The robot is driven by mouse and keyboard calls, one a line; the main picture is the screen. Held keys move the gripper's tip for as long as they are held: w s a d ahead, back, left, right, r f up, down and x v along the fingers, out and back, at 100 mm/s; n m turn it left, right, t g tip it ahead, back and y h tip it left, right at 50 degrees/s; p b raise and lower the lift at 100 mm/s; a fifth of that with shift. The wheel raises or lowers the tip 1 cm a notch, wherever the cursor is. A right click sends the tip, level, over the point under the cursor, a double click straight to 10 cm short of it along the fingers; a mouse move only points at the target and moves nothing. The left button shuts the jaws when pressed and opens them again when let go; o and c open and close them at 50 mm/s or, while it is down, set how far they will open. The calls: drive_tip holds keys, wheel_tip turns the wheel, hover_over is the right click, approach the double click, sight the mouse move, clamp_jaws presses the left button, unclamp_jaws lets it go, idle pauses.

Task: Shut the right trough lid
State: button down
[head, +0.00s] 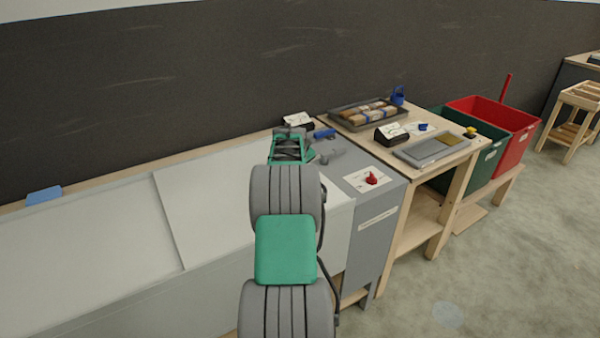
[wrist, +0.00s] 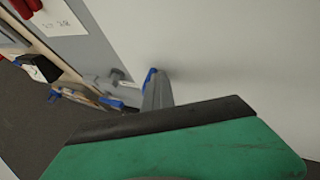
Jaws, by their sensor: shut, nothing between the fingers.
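The right trough lid (head: 215,195) is a pale, flat panel beside the left lid (head: 80,235). It looks level with the left lid, and I see no raised edge or gap, though my arm covers its right part. A broad pale surface, which looks like this lid (wrist: 245,55), fills the right of the wrist view. My gripper (head: 291,133) is over the far right end of the trough, shut and empty. Its fingers (wrist: 156,90) show in the wrist view close to the pale surface; I cannot tell whether they touch it.
A grey cabinet (head: 385,200) with a red knob (head: 371,178) adjoins the trough on the right. A wooden table (head: 450,165) holds trays and a dark box (head: 390,136). Green (head: 483,170) and red (head: 522,130) bins stand beyond. A dark wall is behind; floor at right is open.

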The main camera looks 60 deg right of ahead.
drive_tip(key=shift+s+d+r, duration=0.15)
drive_tip(key=shift+d, duration=0.05)
drive_tip(key=shift+a+f+b, duration=0.2)
drive_tip(key=shift+a+b, duration=0.2)
drive_tip(key=shift+a, duration=0.1)
drive_tip(key=a, duration=0.1)
drive_tip(key=a+r, duration=0.1)
drive_tip(key=w+a+b, duration=0.1)
drive_tip(key=shift+a+r, duration=0.15)
drive_tip(key=shift+a, duration=0.2)
drive_tip(key=v, duration=0.9)
drive_tip(key=w+a+n+t+y, duration=0.1)
drive_tip(key=w+a+y, duration=0.15)
drive_tip(key=a, duration=1.05)
drive_tip(key=w+a+n+y, duration=0.1)
drive_tip(key=w+a, duration=0.2)
drive_tip(key=a, duration=0.9)
drive_tip(key=s+a+f+y, duration=0.1)
drive_tip(key=s+a, duration=0.3)
drive_tip(key=a, duration=0.5)
drive_tip(key=s+a+f+n+y+p, duration=0.1)
drive_tip(key=s+a+f, duration=0.1)
drive_tip(key=s+a, duration=0.3)
drive_tip(key=s+a+f+n+g+y+p, duration=0.1)
drive_tip(key=s+a, duration=0.3)
drive_tip(key=a, duration=0.8)
drive_tip(key=shift+s+a+f, duration=0.25)
drive_tip(key=shift+s+a, duration=0.05)
